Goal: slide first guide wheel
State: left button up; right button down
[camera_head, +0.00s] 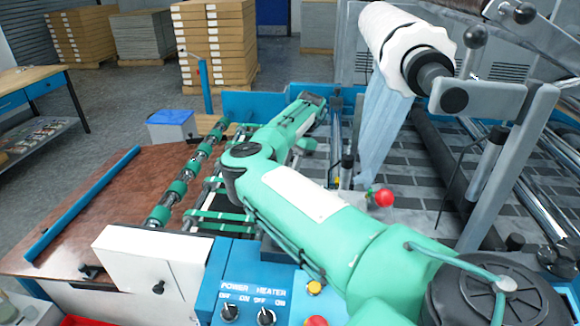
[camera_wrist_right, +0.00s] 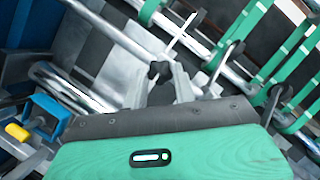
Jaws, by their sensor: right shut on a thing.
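My right arm reaches from the bottom right across the machine in the head view, and its gripper is hidden there behind the forearm. In the right wrist view my right gripper (camera_wrist_right: 162,88) shows as grey fingers beyond the dark edge of the green hand. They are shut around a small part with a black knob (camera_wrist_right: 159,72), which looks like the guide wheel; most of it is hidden. The part sits by a bare metal bar (camera_wrist_right: 75,90). Green rings and belts (camera_wrist_right: 262,72) run on shafts to the right. My left gripper is in neither view.
A shaft with green rollers (camera_head: 178,188) lies left of my forearm. A white film roll (camera_head: 400,38) hangs at the upper right above the grey rollers. A red button (camera_head: 384,197) and a control panel (camera_head: 252,292) stand close to my arm.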

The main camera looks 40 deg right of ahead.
jog(key=c, duration=1.1)
grip_release()
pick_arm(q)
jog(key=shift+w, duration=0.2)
pick_arm(e)
jog(key=shift+r, duration=0.1)
jog(key=shift+d+r, duration=0.2)
jog(key=shift+r, duration=0.1)
pick_arm(q)
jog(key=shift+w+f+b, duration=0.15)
jog(key=shift+b, duration=0.3)
pick_arm(e)
jog(key=v, duration=1.3)
jog(key=shift+s+a, duration=0.1)
jog(key=shift+a, duration=0.05)
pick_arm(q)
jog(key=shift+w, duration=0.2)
